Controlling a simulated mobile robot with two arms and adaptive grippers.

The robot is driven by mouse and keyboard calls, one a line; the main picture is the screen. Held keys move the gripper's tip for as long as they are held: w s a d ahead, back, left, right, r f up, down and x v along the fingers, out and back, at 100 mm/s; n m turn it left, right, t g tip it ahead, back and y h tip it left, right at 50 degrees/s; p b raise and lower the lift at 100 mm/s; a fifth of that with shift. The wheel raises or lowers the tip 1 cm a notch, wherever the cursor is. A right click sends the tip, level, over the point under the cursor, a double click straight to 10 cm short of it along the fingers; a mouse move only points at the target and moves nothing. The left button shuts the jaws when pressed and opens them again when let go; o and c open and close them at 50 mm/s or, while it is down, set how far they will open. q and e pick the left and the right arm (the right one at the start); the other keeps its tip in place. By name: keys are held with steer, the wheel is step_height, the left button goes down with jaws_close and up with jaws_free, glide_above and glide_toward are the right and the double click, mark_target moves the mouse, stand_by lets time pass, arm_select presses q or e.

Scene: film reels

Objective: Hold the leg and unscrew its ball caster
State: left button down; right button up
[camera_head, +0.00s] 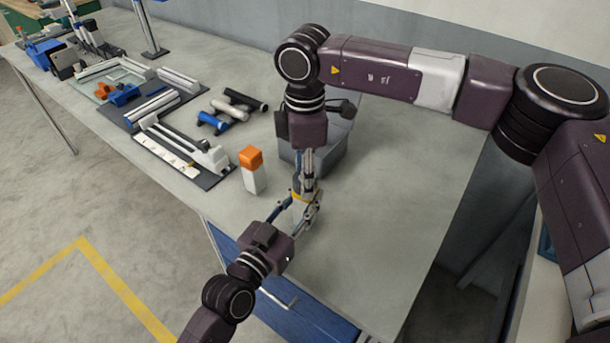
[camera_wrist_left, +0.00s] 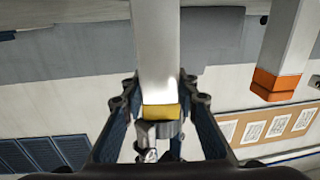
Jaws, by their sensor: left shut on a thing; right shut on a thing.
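The leg (camera_head: 304,207) is a pale upright bar with a yellow band near its top end. In the left wrist view the leg (camera_wrist_left: 157,50) comes down from the top edge, with the yellow band low down. My left gripper (camera_head: 297,208) reaches in from the lower left and is shut on the leg. My right gripper (camera_head: 306,184) points down from above and is shut just over the band, at the caster end. A shiny metal part (camera_wrist_left: 146,138) beyond the band seems to be the ball caster; the fingers largely hide it in the head view.
A white block with an orange top (camera_head: 252,168) stands on the table left of the grippers. A grey box (camera_head: 335,140) is close behind them. Trays, rails and blue, white and black handles (camera_head: 229,108) lie further left. The table (camera_head: 385,215) is clear to the right.

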steer(key=n, duration=2.1)
steer(key=shift+r, duration=0.1)
steer(key=n, duration=1.2)
steer(key=shift+n, duration=0.4)
steer(key=n, duration=1.4)
steer(key=shift+r, duration=0.1)
steer(key=n, duration=0.6)
